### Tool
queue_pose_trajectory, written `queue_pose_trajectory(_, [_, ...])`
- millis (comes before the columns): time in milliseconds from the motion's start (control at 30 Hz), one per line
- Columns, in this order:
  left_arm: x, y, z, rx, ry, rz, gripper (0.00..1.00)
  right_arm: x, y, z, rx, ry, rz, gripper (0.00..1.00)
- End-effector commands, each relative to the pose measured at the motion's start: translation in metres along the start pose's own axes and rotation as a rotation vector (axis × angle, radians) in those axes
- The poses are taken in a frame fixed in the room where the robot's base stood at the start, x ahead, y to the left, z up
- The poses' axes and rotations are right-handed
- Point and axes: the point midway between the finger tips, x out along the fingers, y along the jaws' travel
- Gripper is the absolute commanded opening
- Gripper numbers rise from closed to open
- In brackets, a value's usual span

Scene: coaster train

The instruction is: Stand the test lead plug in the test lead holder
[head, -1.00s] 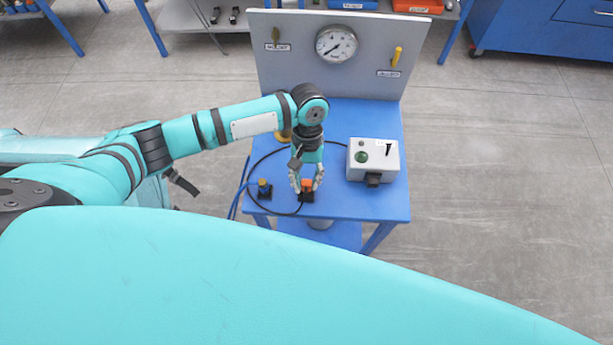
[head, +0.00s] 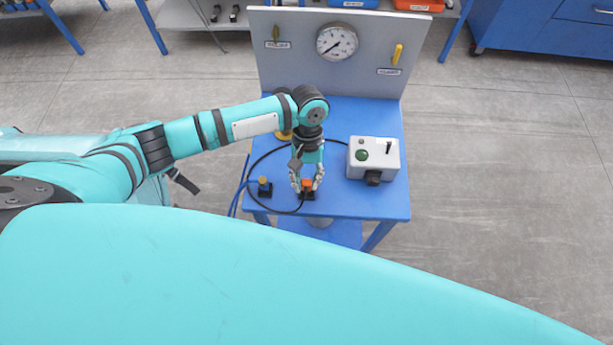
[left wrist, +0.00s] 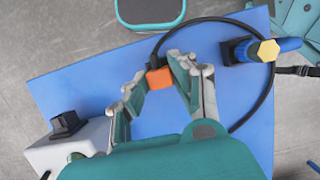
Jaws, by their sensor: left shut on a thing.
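The test lead plug, an orange block (head: 307,184) on a black cable, is between the fingertips of my left gripper (head: 307,187), low over the front of the blue table. My left gripper is shut on it. It also shows in the left wrist view (left wrist: 159,78), with the cable leaving its far side. A small black block (head: 309,196), perhaps the test lead holder, shows just below the plug in the head view. The fingers and plug hide most of it, and I cannot tell whether the plug sits in it. My right gripper is not in view.
A black base with a blue and yellow piece (head: 264,187) stands left of the gripper. A grey box (head: 374,158) with a green button and switch stands right. The cable (head: 251,170) loops left on the table (head: 345,208). A gauge panel (head: 275,75) stands behind.

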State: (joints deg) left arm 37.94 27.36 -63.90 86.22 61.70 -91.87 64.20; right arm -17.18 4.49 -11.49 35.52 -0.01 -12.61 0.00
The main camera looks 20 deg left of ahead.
Motion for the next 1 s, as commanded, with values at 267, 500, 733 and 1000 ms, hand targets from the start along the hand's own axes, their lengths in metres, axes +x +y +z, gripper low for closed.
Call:
queue_pose_trajectory(267, [0.005, 0.000, -0.002, -0.001, 0.000, 0.001, 0.00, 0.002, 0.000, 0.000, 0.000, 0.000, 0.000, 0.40])
queue_pose_trajectory(500, [0.009, 0.000, -0.003, -0.001, -0.001, 0.001, 0.00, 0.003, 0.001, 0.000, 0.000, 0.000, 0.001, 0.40])
queue_pose_trajectory(733, [0.012, 0.000, -0.004, 0.000, 0.000, 0.001, 0.00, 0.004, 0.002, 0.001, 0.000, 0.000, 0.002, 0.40])
queue_pose_trajectory(1000, [0.012, 0.000, -0.004, 0.000, 0.000, 0.001, 0.46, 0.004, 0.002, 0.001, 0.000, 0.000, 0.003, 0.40])
